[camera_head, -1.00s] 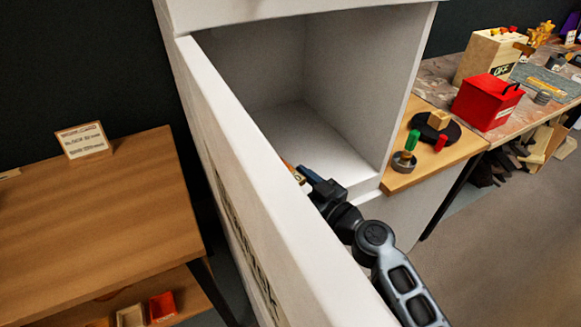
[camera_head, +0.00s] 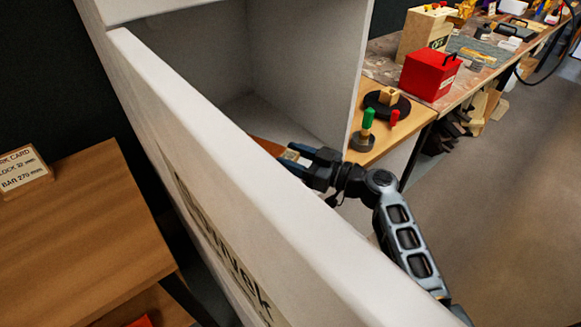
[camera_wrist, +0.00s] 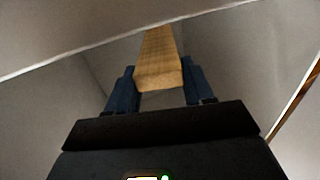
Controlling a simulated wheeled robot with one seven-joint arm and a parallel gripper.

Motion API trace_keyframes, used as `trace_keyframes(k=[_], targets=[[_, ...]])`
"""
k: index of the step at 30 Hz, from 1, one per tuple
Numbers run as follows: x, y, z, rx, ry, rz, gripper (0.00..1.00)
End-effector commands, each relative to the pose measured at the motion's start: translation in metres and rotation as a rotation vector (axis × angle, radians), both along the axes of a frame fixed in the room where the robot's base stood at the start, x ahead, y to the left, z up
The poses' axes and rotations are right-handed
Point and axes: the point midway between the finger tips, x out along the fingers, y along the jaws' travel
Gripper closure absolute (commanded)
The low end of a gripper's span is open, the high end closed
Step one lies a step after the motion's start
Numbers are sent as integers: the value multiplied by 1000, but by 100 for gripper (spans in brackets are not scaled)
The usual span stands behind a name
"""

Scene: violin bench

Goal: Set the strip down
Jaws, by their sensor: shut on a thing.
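My gripper (camera_head: 302,158) is shut on a wooden strip (camera_wrist: 158,55). In the wrist view the strip lies between the two blue fingers and points away from the palm. In the head view only a short brown part of the strip (camera_head: 266,147) shows beyond the fingers. My gripper is behind the top edge of the white door (camera_head: 215,175), in front of the open white cabinet (camera_head: 300,60). The strip's far end and underside are hidden. I cannot tell whether the strip touches anything below it.
The door panel stands close on the left of my arm. A wooden ledge (camera_head: 385,145) at right holds a green-handled tool (camera_head: 367,122) and a dark round base (camera_head: 398,104). A red box (camera_head: 430,75) stands beyond. A wooden table (camera_head: 85,240) with a card (camera_head: 22,170) is at left.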

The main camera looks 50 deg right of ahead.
Motion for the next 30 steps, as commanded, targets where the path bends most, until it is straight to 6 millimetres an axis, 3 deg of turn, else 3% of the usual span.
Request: trace_keyframes(k=[7,22,23,30], targets=[[0,0,-34,4,2,0,81],[0,1,-41,0,0,0,81],[0,1,-41,0,0,0,47],[0,1,-40,1,1,0,24]])
